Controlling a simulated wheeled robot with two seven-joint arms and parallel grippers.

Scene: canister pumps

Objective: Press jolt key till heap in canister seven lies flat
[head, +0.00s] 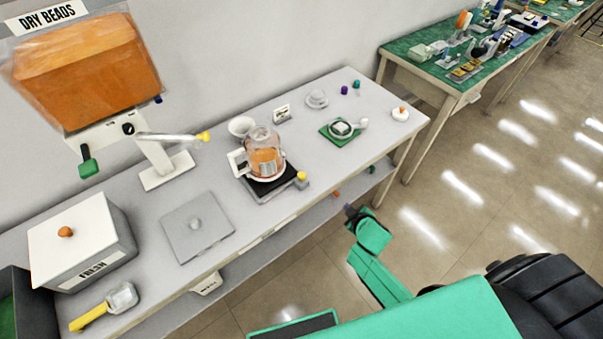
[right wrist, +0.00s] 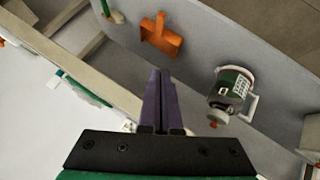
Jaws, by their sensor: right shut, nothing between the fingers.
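A clear canister with a white handle (head: 264,156) holds orange beads and stands on a black-topped base (head: 262,186) in the head view. I cannot make out a number on it or the exact shape of the bead surface. A yellow knob (head: 301,176), which looks like the jolt key, sits at the base's front right corner. My right gripper (head: 350,211) is off the table's front edge, right of and nearer than the knob, apart from it. Its purple fingers (right wrist: 156,98) are together and empty in the right wrist view. My left gripper is not in view.
A hopper of orange beads (head: 88,75) with a yellow-tipped spout stands at left. A white bin (head: 80,243), grey plate (head: 196,226) and yellow-handled scoop (head: 103,307) lie nearer. A green mat (head: 341,133) is right. An orange scoop (right wrist: 161,36) and green-white canister (right wrist: 231,88) show in the wrist view.

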